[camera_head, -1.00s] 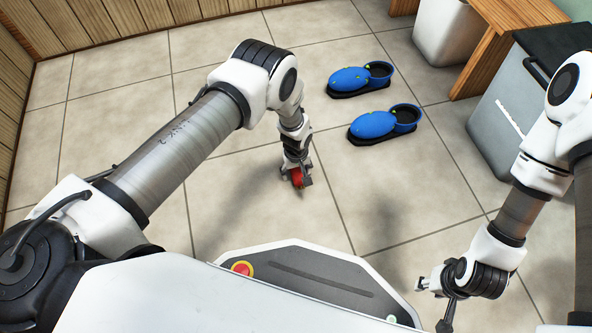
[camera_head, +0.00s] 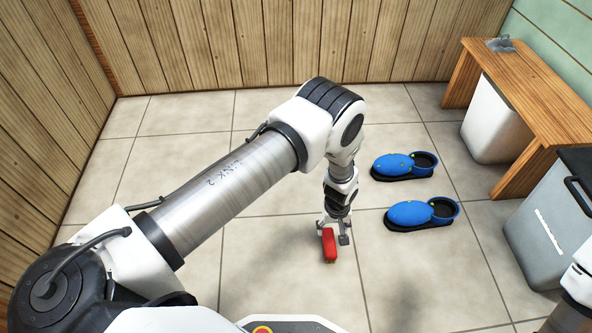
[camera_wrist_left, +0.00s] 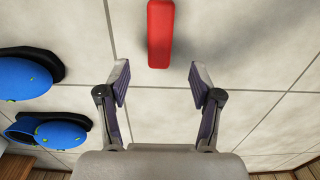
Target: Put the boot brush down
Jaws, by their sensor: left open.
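The boot brush shows as a red block (camera_head: 329,246) lying on the tiled floor. It also shows in the left wrist view (camera_wrist_left: 161,34), at the top middle, beyond the fingertips. My left gripper (camera_head: 334,236) is just above the floor close to the brush. In the left wrist view its two fingers (camera_wrist_left: 157,83) stand wide apart, with only bare tile between them. The brush appears clear of both fingers there. My right gripper is out of view; only a piece of my right arm shows at the lower right of the head view.
Two blue shoes, one farther (camera_head: 405,166) and one nearer (camera_head: 422,214), stand on the floor right of my left gripper. A wooden bench (camera_head: 530,95), a white bin (camera_head: 494,125) and a grey cabinet (camera_head: 548,232) line the right side. Floor left of the gripper is clear.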

